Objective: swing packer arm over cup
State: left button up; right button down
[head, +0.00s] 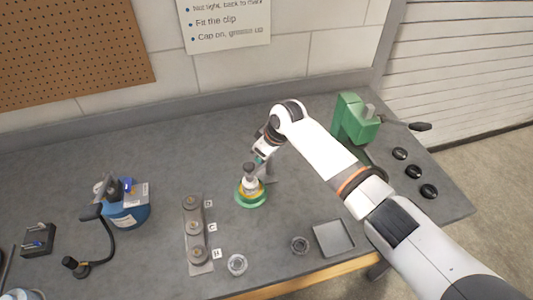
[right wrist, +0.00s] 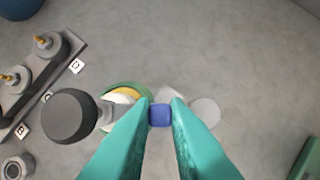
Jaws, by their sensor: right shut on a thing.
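The bearing packer (head: 252,200) stands mid-bench, with a green cup holding a yellow ring. A pale plunger with a dark knob (head: 249,168) stands above the cup in the head view. In the right wrist view the dark knob (right wrist: 69,116) is left of the green and yellow cup (right wrist: 125,91), which is partly hidden by a finger. My right gripper (head: 260,158) is beside the packer, its teal fingers shut on a small blue grip (right wrist: 160,115). The link between grip and plunger is mostly hidden by the fingers. My left gripper is not in view.
A labelled rack (head: 197,243) with several grey parts stands left of the packer. A blue round device (head: 127,213) is further left. A grey tray (head: 333,238) and a small ring (head: 299,245) lie at the front. A green machine (head: 353,120) stands at back right.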

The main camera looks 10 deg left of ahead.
jog(key=shift+r, duration=0.1)
jog(key=c, duration=1.4)
grip_release()
jog(key=b+v, duration=0.2)
jog(key=v, duration=1)
jog(key=shift+b, duration=0.3)
